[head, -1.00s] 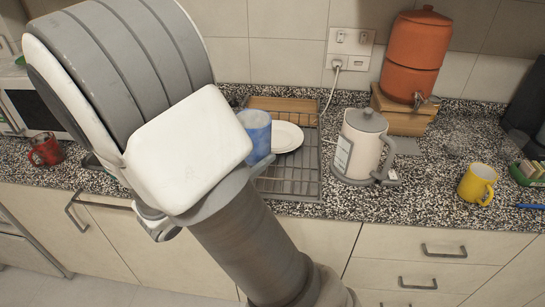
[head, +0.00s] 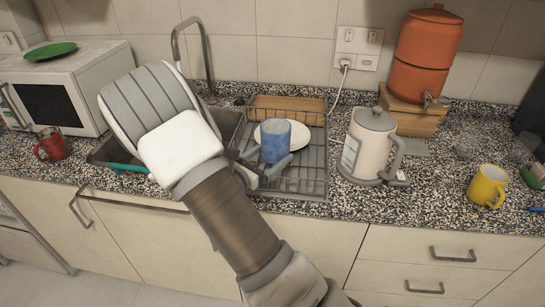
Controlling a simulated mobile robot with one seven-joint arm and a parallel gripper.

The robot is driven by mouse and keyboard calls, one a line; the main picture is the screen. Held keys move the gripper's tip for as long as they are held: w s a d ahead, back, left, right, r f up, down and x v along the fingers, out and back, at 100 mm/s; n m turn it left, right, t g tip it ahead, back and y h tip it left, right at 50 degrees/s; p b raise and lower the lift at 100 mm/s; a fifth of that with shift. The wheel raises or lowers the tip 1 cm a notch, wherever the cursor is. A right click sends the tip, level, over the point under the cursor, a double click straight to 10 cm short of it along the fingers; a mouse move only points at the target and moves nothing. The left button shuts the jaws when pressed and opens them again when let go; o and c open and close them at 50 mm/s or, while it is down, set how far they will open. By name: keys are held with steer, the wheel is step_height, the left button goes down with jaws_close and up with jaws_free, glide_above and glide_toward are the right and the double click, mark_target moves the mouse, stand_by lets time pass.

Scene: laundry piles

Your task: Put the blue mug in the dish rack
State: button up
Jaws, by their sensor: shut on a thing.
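The blue mug (head: 276,142) is in my gripper (head: 268,168), upright, at the front left part of the dish rack (head: 308,180). My gripper is shut on it, with the grey fingers low around the mug. The mug is in front of a white plate (head: 293,128) in the rack and hides part of it. I cannot tell whether the mug's base touches the rack. My arm covers the area to the left of the rack.
A white kettle (head: 367,150) stands close to the rack's right side. A sink (head: 225,125) with a tall faucet (head: 207,60) lies left of the rack, partly behind my arm. A red mug (head: 52,146) and a yellow mug (head: 487,186) stand farther off.

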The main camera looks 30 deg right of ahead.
steer(key=shift+f, duration=0.3)
steer(key=shift+f, duration=0.1)
